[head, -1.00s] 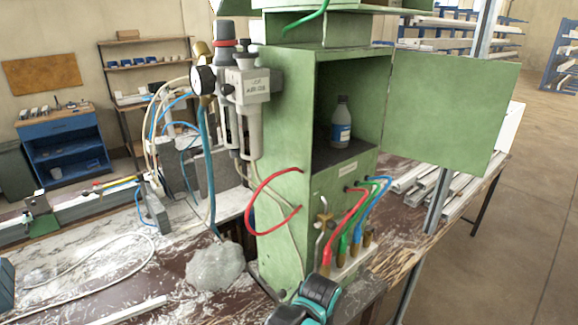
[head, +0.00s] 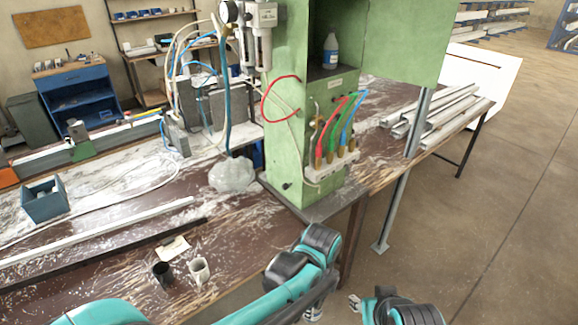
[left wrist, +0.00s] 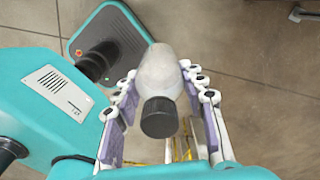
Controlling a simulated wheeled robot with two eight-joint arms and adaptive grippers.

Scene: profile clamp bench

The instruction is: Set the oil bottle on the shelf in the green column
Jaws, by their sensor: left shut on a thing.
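My left gripper (left wrist: 160,75) is shut on a pale grey bottle with a black cap (left wrist: 158,118). The bottle sits between the two finger pads, its cap toward the wrist camera, with floor below it. The green column (head: 286,150) stands on the bench in the head view, its door open to the right. Its dark shelf (head: 318,73) bears a clear bottle with a blue label (head: 330,50). The top of the column is cut off. I cannot make out my right gripper.
Coloured hoses (head: 345,120) and brass fittings hang on the column's front. A grey lump (head: 232,174), a black mug (head: 162,273) and a white mug (head: 199,271) are on the bench. Metal profiles (head: 435,118) lie at right. Open floor (head: 490,230) lies to the right.

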